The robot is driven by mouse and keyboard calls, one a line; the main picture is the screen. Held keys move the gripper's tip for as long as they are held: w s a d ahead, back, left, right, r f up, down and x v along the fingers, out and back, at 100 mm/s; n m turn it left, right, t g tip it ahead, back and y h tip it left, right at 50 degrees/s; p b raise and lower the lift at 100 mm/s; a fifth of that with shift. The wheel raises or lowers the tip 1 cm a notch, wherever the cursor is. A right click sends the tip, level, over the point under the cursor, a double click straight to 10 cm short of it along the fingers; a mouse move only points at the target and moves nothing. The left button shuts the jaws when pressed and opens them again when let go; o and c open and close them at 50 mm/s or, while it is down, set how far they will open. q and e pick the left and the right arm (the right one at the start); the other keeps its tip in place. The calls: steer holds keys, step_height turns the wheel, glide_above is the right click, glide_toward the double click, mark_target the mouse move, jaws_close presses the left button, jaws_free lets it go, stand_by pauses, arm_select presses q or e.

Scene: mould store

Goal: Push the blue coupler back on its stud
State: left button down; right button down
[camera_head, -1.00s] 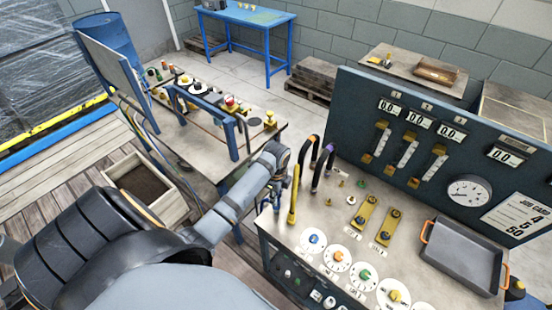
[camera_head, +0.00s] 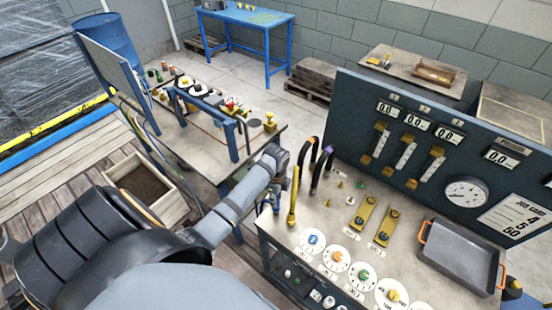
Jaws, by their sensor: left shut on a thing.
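My left gripper (camera_head: 275,197) points down at the left edge of the front bench, beside the yellow upright of a hose. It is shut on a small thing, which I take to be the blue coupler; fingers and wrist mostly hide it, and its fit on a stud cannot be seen. Dark arched hoses, one with a yellow lower part (camera_head: 293,205) and one with a purple band (camera_head: 327,150), stand just right of the gripper. Small studs and fittings, among them a green one (camera_head: 361,185), stand on the bench top. My right gripper is not in view.
The front bench (camera_head: 322,221) carries several dials, two yellow-based valves (camera_head: 384,228) and a grey tray (camera_head: 455,252). A blue gauge panel (camera_head: 425,180) rises behind. A second bench (camera_head: 193,150) with a blue rail stands left, with a wooden box (camera_head: 172,203) below.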

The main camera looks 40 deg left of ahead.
arm_select(q)
steer(key=shift+f, duration=0.35)
stand_by(0.3)
steer(key=shift+f, duration=0.35)
steer(key=shift+f, duration=0.55)
stand_by(1.3)
steer(key=shift+f, duration=0.1)
stand_by(0.5)
steer(key=c, duration=1)
jaws_free()
steer(key=shift+c, duration=0.2)
step_height(320, 180, up, 12)
